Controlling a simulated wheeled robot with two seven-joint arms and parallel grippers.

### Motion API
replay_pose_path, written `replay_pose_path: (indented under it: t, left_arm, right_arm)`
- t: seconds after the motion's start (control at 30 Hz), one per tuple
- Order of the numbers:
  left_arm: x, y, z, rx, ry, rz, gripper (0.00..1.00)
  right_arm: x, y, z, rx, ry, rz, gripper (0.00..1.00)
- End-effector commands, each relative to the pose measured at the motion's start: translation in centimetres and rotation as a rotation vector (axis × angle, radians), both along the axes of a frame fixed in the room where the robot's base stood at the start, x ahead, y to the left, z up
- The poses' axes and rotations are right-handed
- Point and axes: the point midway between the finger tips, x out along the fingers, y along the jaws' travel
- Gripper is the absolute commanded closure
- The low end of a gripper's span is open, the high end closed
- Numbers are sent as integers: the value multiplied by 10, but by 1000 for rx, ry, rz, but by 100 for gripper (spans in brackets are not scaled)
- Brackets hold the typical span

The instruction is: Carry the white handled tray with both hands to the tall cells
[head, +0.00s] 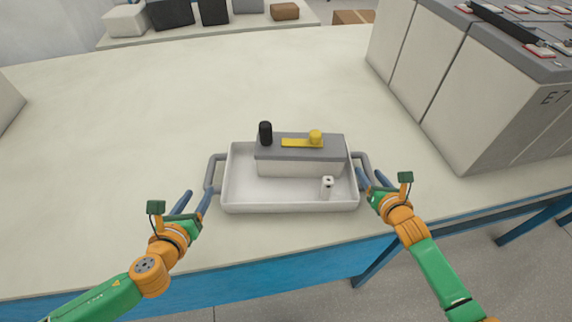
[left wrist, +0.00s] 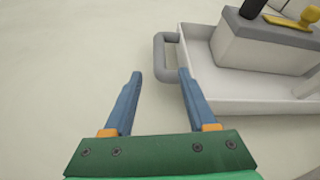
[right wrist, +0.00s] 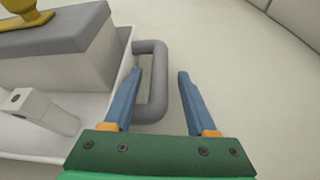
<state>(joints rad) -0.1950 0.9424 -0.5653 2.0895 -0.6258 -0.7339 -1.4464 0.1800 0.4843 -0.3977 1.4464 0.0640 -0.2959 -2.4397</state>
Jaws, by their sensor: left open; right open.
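The white handled tray (head: 290,207) sits on the table near its front edge, with a grey handle at each end. In it are a grey-topped box (head: 300,164) and a small white piece (head: 327,187). My left gripper (head: 200,192) is open by the left handle (head: 212,172); in the left wrist view that handle (left wrist: 160,58) lies just ahead of the fingers, not between them. My right gripper (head: 371,178) is open at the right handle (head: 362,166); in the right wrist view the handle bar (right wrist: 159,85) shows between the fingers. I cannot tell if they touch.
Tall pale cells (head: 500,105) marked E7 stand at the right of the table. A black cylinder (head: 265,133) and a yellow part (head: 303,142) are on the box. A back bench (head: 220,28) holds several boxes.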

Motion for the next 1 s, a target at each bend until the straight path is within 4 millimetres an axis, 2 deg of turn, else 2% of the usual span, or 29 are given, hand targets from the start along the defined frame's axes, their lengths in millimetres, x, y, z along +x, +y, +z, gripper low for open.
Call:
replay_pose_path:
  t: [0.3,0.43,0.6,0.87,1.0]
  left_arm:
    - [0,0,0,-1,0,0,43]
    - [0,0,0,-1,0,0,43]
    - [1,0,0,-1,0,0,43]
    - [1,0,0,-1,0,0,43]
    - [-5,9,-1,2,3,2,43]
  right_arm:
    - [-72,-11,27,-5,3,3,43]
    - [-94,-14,37,-3,3,1,43]
    - [-105,-15,43,-2,0,1,43]
    - [-106,-16,43,-1,-1,0,43]
    - [-106,-16,43,-1,-1,0,43]
